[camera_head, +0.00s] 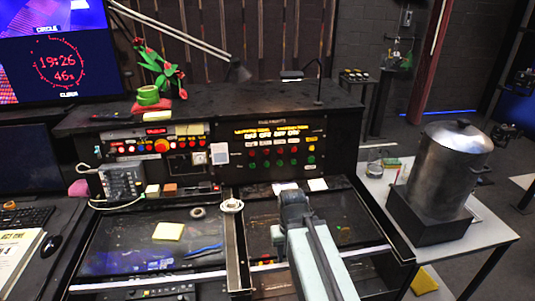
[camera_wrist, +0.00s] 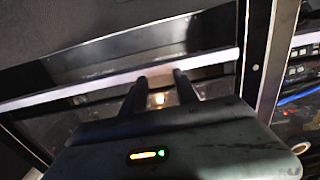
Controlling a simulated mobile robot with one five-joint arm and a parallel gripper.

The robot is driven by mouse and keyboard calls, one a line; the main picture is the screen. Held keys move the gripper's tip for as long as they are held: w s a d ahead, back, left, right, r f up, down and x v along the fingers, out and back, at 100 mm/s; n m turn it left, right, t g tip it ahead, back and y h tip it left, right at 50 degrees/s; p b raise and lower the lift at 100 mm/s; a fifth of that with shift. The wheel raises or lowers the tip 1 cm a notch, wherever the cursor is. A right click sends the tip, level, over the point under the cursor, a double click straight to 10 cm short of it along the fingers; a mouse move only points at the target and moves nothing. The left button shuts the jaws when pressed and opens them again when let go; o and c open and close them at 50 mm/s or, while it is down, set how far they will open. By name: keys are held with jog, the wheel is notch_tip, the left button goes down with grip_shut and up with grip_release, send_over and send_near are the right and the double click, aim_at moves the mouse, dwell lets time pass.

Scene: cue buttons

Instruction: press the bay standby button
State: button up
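The cue panel (camera_head: 272,146) stands upright at the back of the desk. It carries rows of small red, green and amber buttons (camera_head: 280,155) under white and yellow labels. The labels are too small to read, so I cannot tell which one is the bay standby button. My gripper (camera_head: 292,198) is in front of and below this panel, over the right part of the desk, apart from the buttons. In the wrist view my gripper (camera_wrist: 161,76) shows two dark fingers with a gap between them and nothing held. No panel button is recognisable there.
Left of the panel is another panel with red lit buttons (camera_head: 160,146). A thin gooseneck lamp (camera_head: 319,82) rises above the console. A yellow note (camera_head: 168,231) and a blue pen-like item (camera_head: 204,249) lie on the left desk. A metal pot (camera_head: 447,175) stands on the right table.

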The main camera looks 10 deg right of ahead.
grip_shut()
jog(key=shift+a, duration=0.15)
dwell(1.4)
